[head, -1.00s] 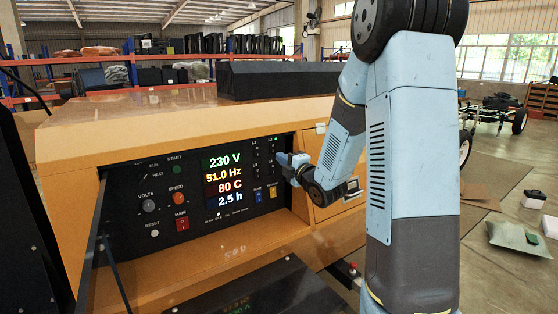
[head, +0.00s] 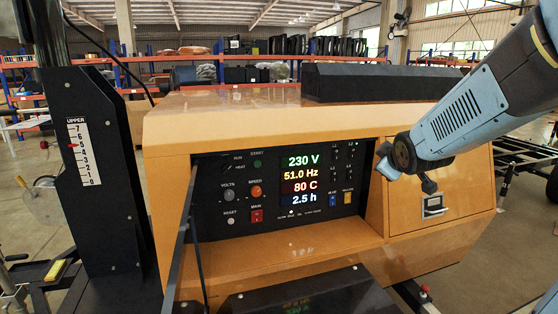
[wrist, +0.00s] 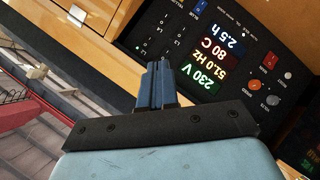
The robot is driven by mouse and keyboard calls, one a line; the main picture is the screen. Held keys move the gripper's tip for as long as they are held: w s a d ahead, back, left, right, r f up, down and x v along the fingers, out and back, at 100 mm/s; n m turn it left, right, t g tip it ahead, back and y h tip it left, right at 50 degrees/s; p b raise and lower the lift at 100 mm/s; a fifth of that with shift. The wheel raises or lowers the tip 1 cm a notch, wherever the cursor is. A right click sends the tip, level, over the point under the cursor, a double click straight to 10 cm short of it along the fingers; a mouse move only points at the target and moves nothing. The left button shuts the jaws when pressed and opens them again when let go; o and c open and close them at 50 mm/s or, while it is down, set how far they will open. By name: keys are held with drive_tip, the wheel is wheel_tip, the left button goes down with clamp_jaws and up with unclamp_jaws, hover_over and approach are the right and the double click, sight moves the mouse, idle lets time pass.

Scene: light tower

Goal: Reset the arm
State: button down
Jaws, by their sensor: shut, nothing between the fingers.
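My arm (head: 465,110) comes in from the right in the head view, a light blue link with a dark wrist joint. My gripper (head: 381,158) is in front of the right edge of the control panel (head: 218,209), to the right of the lit readouts. In the wrist view my gripper (wrist: 155,72) shows with its fingers together and nothing between them. It points toward the panel, upside down there. Any gap between gripper and panel is hard to judge.
A dark mast with an UPPER scale (head: 84,152) stands at left. An open panel door (head: 178,255) edges the front. Shelves (head: 190,65) stand behind.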

drive_tip(key=s+a+m+g, duration=0.2)
drive_tip(key=s+m+g, duration=0.1)
drive_tip(key=s, duration=0.9)
drive_tip(key=s+a+m+g, duration=0.1)
drive_tip(key=s+m+g, duration=0.2)
drive_tip(key=s, duration=0.9)
drive_tip(key=m, duration=0.3)
drive_tip(key=shift+s+a+m+g+y, duration=0.3)
drive_tip(key=shift+s+a+g+y, duration=0.05)
drive_tip(key=shift+a+g+y, duration=0.05)
